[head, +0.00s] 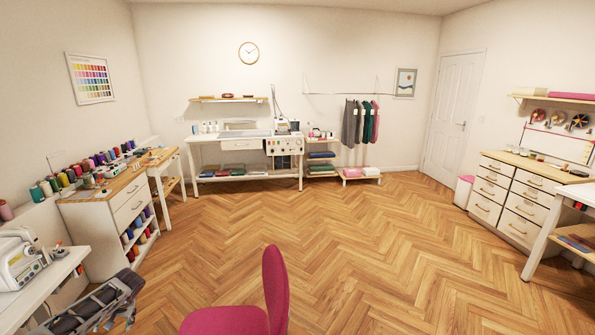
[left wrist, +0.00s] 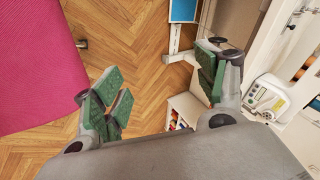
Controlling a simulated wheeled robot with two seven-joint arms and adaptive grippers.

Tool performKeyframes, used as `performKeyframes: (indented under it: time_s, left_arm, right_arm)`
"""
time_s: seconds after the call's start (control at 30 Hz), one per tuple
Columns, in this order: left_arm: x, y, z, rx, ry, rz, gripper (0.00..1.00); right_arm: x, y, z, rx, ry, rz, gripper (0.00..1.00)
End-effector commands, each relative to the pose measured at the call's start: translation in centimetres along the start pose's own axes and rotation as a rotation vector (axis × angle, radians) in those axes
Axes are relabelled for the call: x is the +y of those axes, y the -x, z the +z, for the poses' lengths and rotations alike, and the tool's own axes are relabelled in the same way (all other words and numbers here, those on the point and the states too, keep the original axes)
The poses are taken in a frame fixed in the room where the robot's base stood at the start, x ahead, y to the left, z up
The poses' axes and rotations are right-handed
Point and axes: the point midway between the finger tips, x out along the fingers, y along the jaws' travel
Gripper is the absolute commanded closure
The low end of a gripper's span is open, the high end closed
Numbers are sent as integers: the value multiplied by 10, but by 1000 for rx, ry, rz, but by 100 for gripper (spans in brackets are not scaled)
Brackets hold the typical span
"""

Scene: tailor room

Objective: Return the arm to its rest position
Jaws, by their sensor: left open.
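My left gripper (head: 118,296) shows at the lower left of the head view, beside the front of the left work table (head: 40,285) and left of the magenta chair (head: 272,290). In the left wrist view, its two green-padded fingers (left wrist: 160,92) are spread wide apart with nothing between them. Wooden floor shows through the gap. Most of my left arm is outside the head view. My right arm and gripper are not in either view.
A white sewing machine (head: 20,260) stands on the left work table; it also shows in the left wrist view (left wrist: 268,97). A white drawer cabinet (head: 110,225) with thread spools is behind. Open herringbone floor (head: 345,235) fills the middle. White drawers (head: 515,200) stand at right.

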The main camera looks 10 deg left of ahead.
Motion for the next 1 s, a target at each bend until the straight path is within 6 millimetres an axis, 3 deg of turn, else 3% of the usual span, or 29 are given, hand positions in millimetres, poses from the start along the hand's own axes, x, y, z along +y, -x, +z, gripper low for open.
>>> performKeyframes:
  time_s: [0.1,0.5,1.0]
  left_arm:
    - [-17,-35,12,25,-49,-18,28]
    - [-84,-131,54,119,-249,-87,28]
    - [-186,-220,132,198,-583,-182,28]
  right_arm:
    - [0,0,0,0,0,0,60]
    - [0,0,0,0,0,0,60]
    - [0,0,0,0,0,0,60]
